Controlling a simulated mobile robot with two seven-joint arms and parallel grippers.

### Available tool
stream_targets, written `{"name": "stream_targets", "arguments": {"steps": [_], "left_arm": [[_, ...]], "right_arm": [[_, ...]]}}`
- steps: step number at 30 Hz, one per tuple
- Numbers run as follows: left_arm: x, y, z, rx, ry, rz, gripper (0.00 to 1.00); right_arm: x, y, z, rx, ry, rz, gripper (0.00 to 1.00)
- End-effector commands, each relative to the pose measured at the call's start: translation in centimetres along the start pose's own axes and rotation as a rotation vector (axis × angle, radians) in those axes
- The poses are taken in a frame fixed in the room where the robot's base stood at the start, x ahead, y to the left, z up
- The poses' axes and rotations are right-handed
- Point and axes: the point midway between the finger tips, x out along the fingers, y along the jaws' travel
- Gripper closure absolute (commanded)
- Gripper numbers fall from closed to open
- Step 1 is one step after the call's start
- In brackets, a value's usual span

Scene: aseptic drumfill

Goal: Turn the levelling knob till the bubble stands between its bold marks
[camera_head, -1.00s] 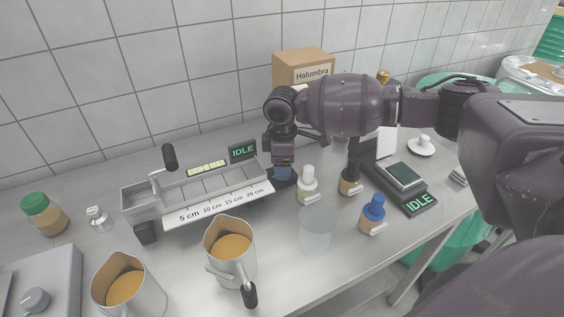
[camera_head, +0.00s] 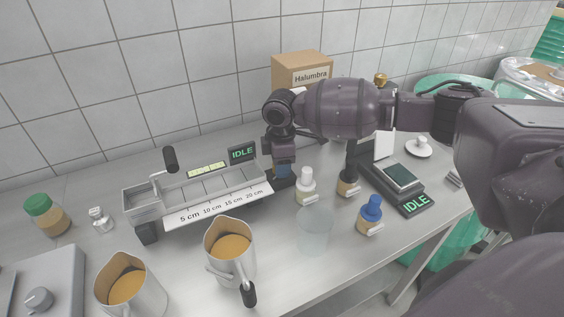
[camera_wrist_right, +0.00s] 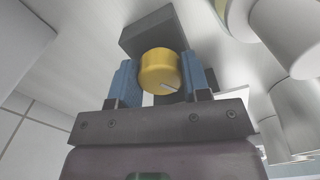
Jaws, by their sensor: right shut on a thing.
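The levelling knob (camera_wrist_right: 159,70) is a yellow cylinder with a pale pointer line in the right wrist view, standing out from a dark block. My right gripper (camera_wrist_right: 160,82) has its blue fingers on either side of the knob and is shut on it. In the head view my right gripper (camera_head: 283,172) reaches down at the right end of the trough device, and hides the knob. The pale green bubble level (camera_head: 206,169) lies along the trough's back edge. Its bubble and bold marks are too small to read surely. My left gripper is not in view.
The trough (camera_head: 200,190) carries a centimetre scale, a crank handle and an IDLE display (camera_head: 242,153). Jugs of orange liquid (camera_head: 231,248), a clear beaker (camera_head: 314,230) and several bottles (camera_head: 370,213) stand in front. A scale (camera_head: 400,178) sits right, a box (camera_head: 302,70) behind.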

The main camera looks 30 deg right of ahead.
Motion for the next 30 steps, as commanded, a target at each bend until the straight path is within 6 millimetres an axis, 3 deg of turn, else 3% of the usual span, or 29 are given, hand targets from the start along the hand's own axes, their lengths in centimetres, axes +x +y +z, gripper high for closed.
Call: {"name": "stream_targets", "arguments": {"steps": [15,30], "left_arm": [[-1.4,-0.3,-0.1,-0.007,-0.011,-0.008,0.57],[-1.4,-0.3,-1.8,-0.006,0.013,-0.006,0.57]], "right_arm": [[-0.2,0.1,0.0,-0.388,0.001,-0.001,0.8],[-0.1,0.1,0.0,-0.536,0.0,0.0,0.8]]}}
